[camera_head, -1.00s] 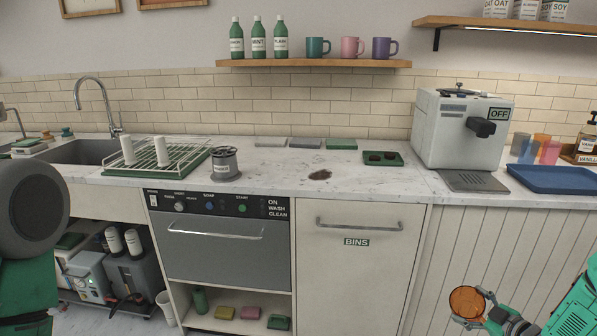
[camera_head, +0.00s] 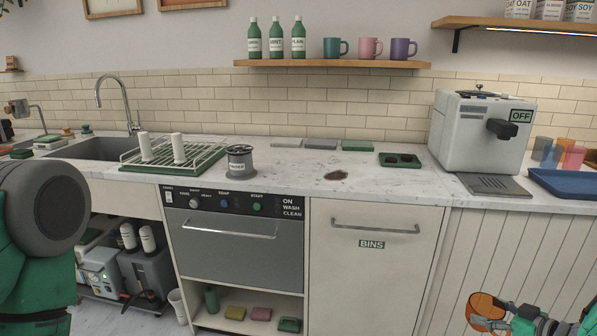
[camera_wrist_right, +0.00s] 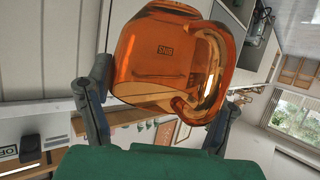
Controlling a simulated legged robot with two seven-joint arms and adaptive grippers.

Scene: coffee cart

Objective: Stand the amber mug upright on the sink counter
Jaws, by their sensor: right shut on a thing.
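The amber mug (camera_head: 484,308) shows at the bottom right of the head view, low in front of the white cabinet fronts. It is see-through orange glass. In the right wrist view the mug (camera_wrist_right: 165,65) fills the middle, with its handle on the right. My right gripper (camera_head: 497,316) is shut on the mug; in the wrist view its two dark fingers lie on either side of it. The sink counter (camera_head: 290,180) is pale marble and runs along the wall, away from the mug. My left arm shows at the left edge of the head view, but its gripper is not visible.
The sink (camera_head: 108,150) and a dish rack (camera_head: 205,157) are at the left. A dark spill (camera_head: 337,175) and a green tray (camera_head: 400,160) are further right. A coffee machine (camera_head: 470,140) stands on the right. Bare counter lies around the spill.

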